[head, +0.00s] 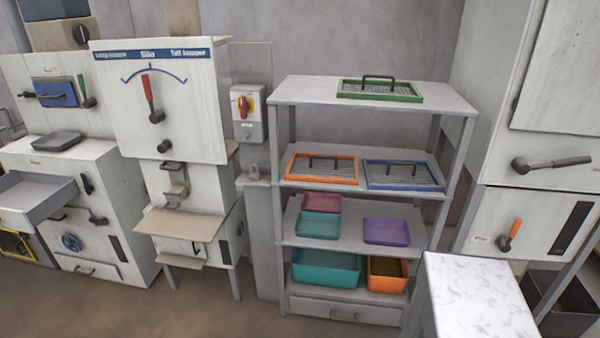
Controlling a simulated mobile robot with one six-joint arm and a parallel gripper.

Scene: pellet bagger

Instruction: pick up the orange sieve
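The orange sieve (294,165) lies flat on the second shelf from the top of the grey rack, on its left side. It has an orange rectangular frame, a grey mesh and a dark raised handle across the middle. A blue sieve (401,188) of the same kind lies right beside it on the same shelf. A green sieve (345,94) lies on the rack's top board. My gripper is not in view.
The rack (290,229) has purple and teal trays and bins below. A white marbled table (478,295) stands in front at the lower right. A silo machine (190,110) stands left and a handled cabinet (510,130) right. Floor (210,315) before the rack is clear.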

